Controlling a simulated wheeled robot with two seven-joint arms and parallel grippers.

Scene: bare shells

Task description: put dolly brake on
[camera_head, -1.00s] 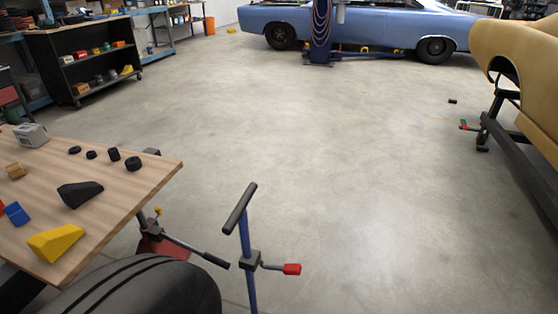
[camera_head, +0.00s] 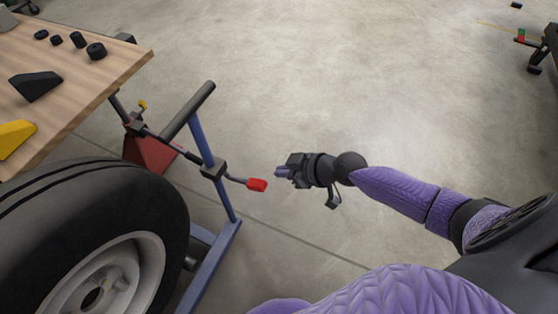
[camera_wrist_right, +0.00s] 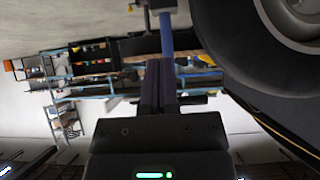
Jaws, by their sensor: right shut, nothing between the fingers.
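The dolly (camera_head: 211,262) is a blue frame beside a large tyre, with an upright post and a black crossbar handle (camera_head: 190,108). A brake lever with a red grip (camera_head: 257,185) sticks out to the right from a dark clamp (camera_head: 213,169) on the post. My right gripper (camera_head: 280,172) is shut and empty, just right of the red grip, with a small gap seeming to lie between them. In the right wrist view its closed fingers (camera_wrist_right: 158,85) point toward the blue post (camera_wrist_right: 166,35); the red grip does not show there. My left gripper is not in view.
A wheel with a black tyre (camera_head: 150,200) fills the lower left. A wooden table (camera_head: 100,75) with wedges and small black parts stands at the upper left. A red jack (camera_head: 148,152) sits behind the post.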

